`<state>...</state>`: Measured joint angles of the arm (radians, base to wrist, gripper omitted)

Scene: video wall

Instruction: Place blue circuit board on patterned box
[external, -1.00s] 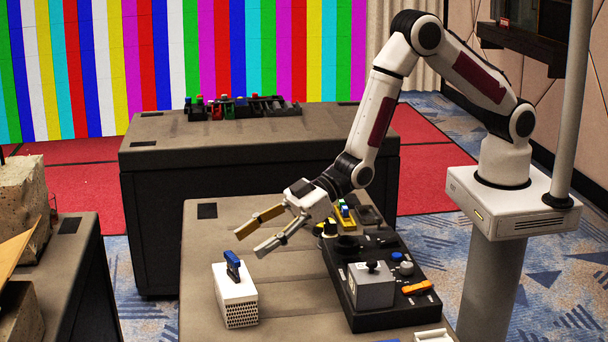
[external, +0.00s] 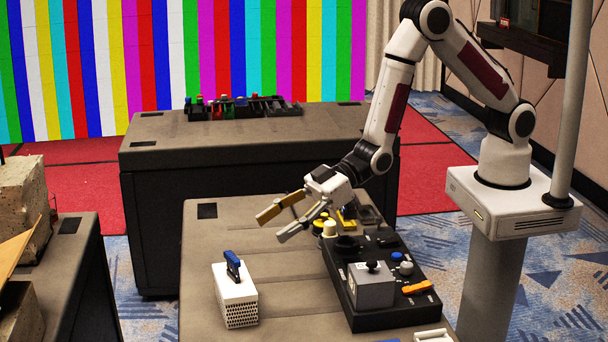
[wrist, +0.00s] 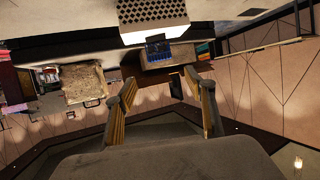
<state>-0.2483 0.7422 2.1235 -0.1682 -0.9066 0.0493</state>
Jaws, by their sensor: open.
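The blue circuit board (external: 233,263) stands on edge on top of the white patterned box (external: 238,300), which has a perforated side. The box rests on the near grey table. In the wrist view the picture is upside down; the blue board (wrist: 158,50) appears below the patterned box (wrist: 152,12), against its top face. My gripper (external: 270,228) is open and empty, above the table, up and to the right of the board and apart from it. Both fingers show in the wrist view (wrist: 160,78), with nothing between them.
A black panel (external: 400,312) with a grey block (external: 372,285), knobs and an orange handle lies right of the box. A black rack (external: 268,108) with coloured items sits on the far table. Stone blocks (external: 25,215) stand at left. The table left of the box is clear.

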